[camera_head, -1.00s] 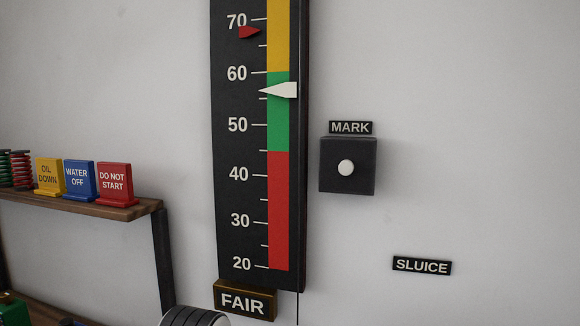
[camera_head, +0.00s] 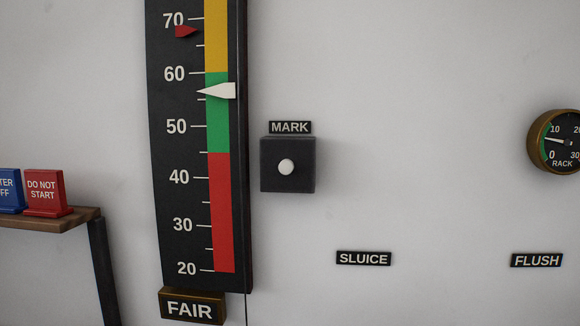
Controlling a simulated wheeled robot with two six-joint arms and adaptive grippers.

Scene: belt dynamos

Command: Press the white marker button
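The white marker button (camera_head: 286,167) is a small round knob on a dark square box (camera_head: 302,181) on the wall, in the middle of the head view. A black plate reading MARK (camera_head: 290,127) sits just above the box. To its left is a tall gauge board (camera_head: 178,150) with a red, green and yellow strip. Its white pointer (camera_head: 218,91) stands between 50 and 60, nearer 60, in the green. A red pointer (camera_head: 186,31) sits just below 70. Neither of my grippers is in view.
A wooden shelf (camera_head: 62,221) at the left holds a blue sign and a red DO NOT START sign (camera_head: 45,193). Plates reading SLUICE (camera_head: 363,258) and FLUSH (camera_head: 537,260) are on the wall. A round RACK gauge (camera_head: 557,141) is at the right edge. The wall around the box's right side is bare.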

